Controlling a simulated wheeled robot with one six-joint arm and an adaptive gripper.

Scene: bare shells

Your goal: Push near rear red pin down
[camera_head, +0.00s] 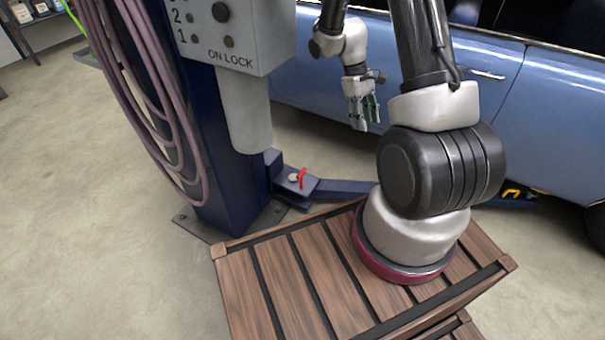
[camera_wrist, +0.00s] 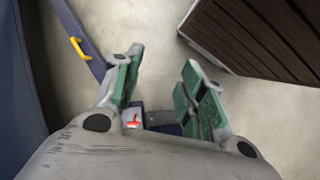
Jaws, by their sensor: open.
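The red pin (camera_head: 301,177) stands on the blue lift arm's pivot bracket (camera_head: 281,185), at the foot of the blue lift post. In the wrist view the red pin (camera_wrist: 134,121) shows small between the bases of my fingers, with the bracket (camera_wrist: 160,119) partly hidden by my gripper. My gripper (camera_head: 369,110) is up and to the right of the pin in the head view, in front of the blue car. It also shows in the wrist view (camera_wrist: 160,75), with its green-padded fingers apart and nothing between the tips. It is not touching the pin.
A blue lift post (camera_head: 195,110) with a control box (camera_head: 232,35) and hanging hoses (camera_head: 150,90) stands at the left. A blue car (camera_head: 310,75) is behind. A wooden crate (camera_head: 250,290) carries my arm's base. Concrete floor is clear at left.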

